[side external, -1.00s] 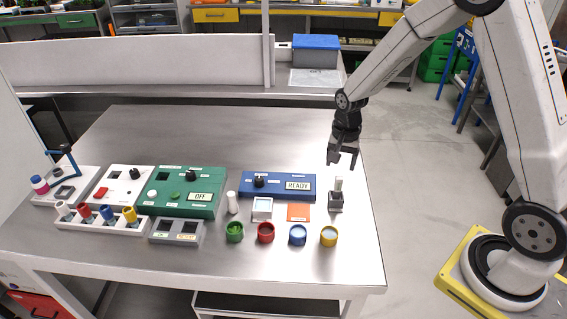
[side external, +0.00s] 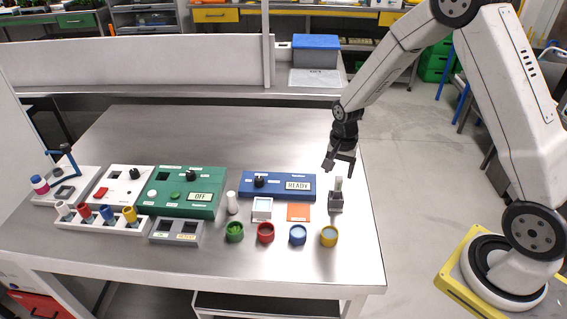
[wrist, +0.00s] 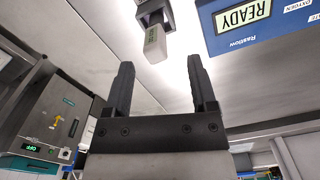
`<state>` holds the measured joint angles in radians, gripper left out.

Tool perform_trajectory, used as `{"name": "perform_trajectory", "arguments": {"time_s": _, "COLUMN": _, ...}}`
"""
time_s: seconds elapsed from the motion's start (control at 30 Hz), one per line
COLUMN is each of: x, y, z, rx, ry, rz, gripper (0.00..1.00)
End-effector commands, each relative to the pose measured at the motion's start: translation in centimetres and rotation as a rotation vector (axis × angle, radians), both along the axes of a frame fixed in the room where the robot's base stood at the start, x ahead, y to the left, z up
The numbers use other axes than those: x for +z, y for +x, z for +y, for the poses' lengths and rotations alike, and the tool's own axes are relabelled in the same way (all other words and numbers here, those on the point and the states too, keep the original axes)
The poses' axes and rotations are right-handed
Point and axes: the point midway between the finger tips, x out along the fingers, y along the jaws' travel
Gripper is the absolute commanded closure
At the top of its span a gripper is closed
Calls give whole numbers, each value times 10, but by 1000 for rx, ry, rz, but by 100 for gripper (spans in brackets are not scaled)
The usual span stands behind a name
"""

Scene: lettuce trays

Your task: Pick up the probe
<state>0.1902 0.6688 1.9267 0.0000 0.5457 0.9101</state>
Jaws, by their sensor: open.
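The probe (side external: 338,184) is a pale grey, blocky stick standing upright in a small dark holder (side external: 336,203) at the right of the metal table. In the wrist view the probe (wrist: 155,43) shows beyond the fingertips, roughly between them, with its holder (wrist: 150,10) at the top edge. My gripper (side external: 339,169) is open and empty, tilted, just above and behind the probe in the side view. Its two dark fingers (wrist: 160,66) are spread wide in the wrist view. I see no contact with the probe.
A blue meter (side external: 278,186) reading READY stands left of the probe. A green unit (side external: 180,205) reads OFF. The table behind is clear.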

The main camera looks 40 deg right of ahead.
Motion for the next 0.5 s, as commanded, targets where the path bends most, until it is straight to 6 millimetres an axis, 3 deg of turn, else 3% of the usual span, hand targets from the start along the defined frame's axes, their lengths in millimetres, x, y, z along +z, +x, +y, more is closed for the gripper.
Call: {"name": "perform_trajectory", "arguments": {"time_s": 0.5, "x": -45, "y": -5, "z": -2, "rx": 0, "ry": 1, "rz": 3, "gripper": 27}}
